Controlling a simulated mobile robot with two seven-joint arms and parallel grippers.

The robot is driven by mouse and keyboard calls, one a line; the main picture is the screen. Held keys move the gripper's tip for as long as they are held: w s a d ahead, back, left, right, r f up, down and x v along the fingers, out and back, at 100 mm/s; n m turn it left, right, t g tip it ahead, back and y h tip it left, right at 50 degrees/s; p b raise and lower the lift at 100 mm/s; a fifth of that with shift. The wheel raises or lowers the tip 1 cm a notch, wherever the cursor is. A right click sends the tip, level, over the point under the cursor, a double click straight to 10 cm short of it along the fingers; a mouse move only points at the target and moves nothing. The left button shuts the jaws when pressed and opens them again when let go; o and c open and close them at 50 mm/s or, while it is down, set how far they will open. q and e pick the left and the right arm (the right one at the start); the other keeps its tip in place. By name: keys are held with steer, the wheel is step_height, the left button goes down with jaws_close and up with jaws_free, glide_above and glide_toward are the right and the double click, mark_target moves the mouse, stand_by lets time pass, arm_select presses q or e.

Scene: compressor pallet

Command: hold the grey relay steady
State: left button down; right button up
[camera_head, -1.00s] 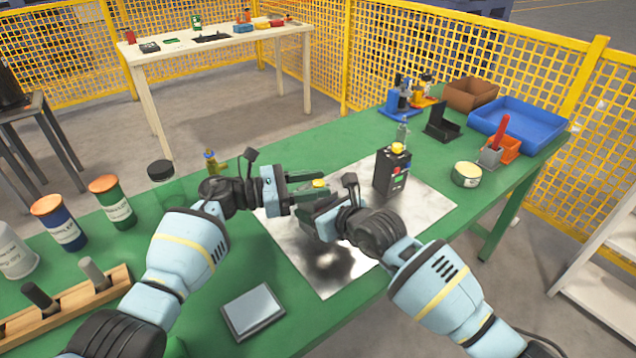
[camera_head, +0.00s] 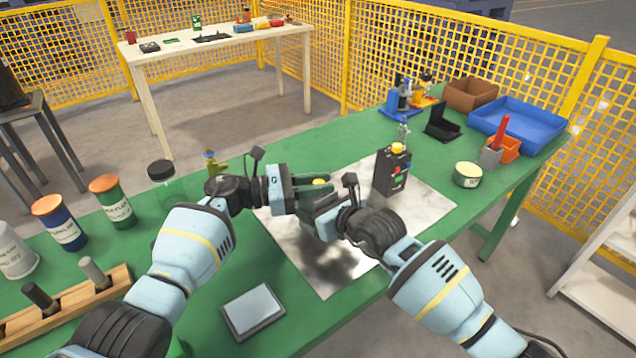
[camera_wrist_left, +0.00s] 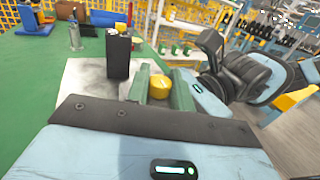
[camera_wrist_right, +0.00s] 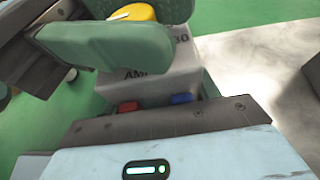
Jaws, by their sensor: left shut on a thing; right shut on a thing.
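The grey relay (camera_wrist_right: 165,80) shows in the right wrist view as a grey block with dark lettering, a red and a blue terminal and a yellow top.
A black box with a yellow button (camera_head: 392,170) stands on the metal sheet (camera_head: 425,200) close behind the grippers. A round tin (camera_head: 467,174) stands to the right, and a dark-lidded glass jar (camera_head: 163,172) at the left. A flat grey pad (camera_head: 253,308) lies in front.

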arm_select(q)
steer(key=shift+f+m+g, duration=0.1)
steer(key=shift+m+g, duration=0.5)
steer(key=shift+g, duration=0.3)
steer(key=c, duration=1.3)
jaws_free()
steer(key=shift+o, duration=0.2)
steer(key=s+a, duration=0.1)
steer(key=a, duration=1.1)
